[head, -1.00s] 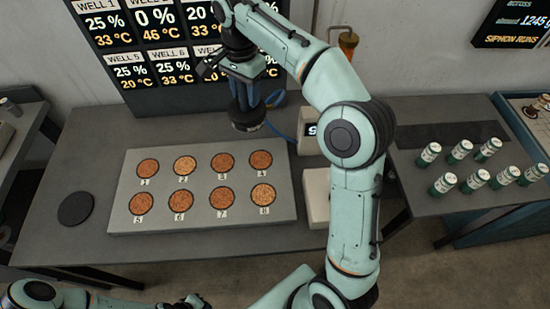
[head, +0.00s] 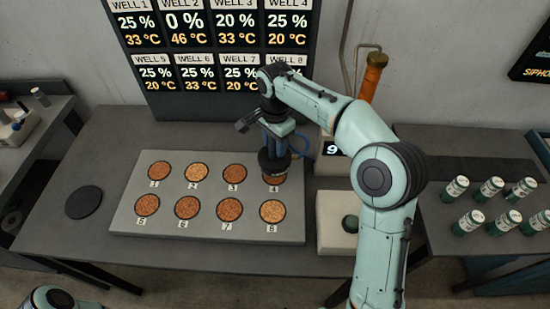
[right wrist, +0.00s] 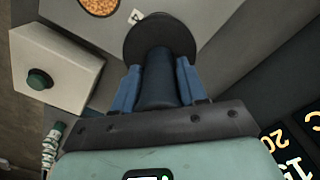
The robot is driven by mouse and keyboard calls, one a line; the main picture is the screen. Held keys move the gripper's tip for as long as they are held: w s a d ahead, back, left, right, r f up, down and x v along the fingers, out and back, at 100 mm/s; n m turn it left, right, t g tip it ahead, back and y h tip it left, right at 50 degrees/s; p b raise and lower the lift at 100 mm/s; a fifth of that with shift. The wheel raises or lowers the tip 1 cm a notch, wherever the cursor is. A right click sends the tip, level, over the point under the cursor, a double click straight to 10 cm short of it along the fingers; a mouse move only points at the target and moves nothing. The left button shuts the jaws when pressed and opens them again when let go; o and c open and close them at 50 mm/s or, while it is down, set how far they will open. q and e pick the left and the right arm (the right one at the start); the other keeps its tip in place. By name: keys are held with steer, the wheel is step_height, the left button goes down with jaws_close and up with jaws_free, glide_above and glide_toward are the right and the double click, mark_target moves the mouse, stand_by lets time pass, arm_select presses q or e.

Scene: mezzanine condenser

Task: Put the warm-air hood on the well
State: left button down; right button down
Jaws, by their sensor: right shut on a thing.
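My right gripper (head: 277,137) is shut on the upright neck of the warm-air hood (head: 273,163), which has a wide dark round foot. The hood is over well 4 (head: 280,180) at the back right corner of the pale well block (head: 125,212), covering most of that well; I cannot tell whether it touches. In the right wrist view the blue fingers grip the hood's neck (right wrist: 158,80) from both sides, and its round foot hides the well beside the label 4. The other wells are uncovered. My left gripper is not in view.
A white box with a green knob (head: 350,223) stands right of the block. A dark disc (head: 84,202) lies left. Several green canisters (head: 490,190) stand right.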

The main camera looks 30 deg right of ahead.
mark_target(275, 156)
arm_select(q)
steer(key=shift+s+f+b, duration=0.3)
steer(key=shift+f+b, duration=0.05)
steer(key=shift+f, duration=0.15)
arm_select(e)
steer(key=shift+f, duration=2.6)
steer(key=shift+f, duration=0.1)
steer(key=c, duration=0.6)
jaws_free()
steer(key=shift+f, duration=0.1)
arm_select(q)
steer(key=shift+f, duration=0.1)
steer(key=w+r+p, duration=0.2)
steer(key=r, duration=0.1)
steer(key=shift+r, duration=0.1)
arm_select(e)
step_height(275, 156, up, 12)
steer(key=shift+r, duration=0.2)
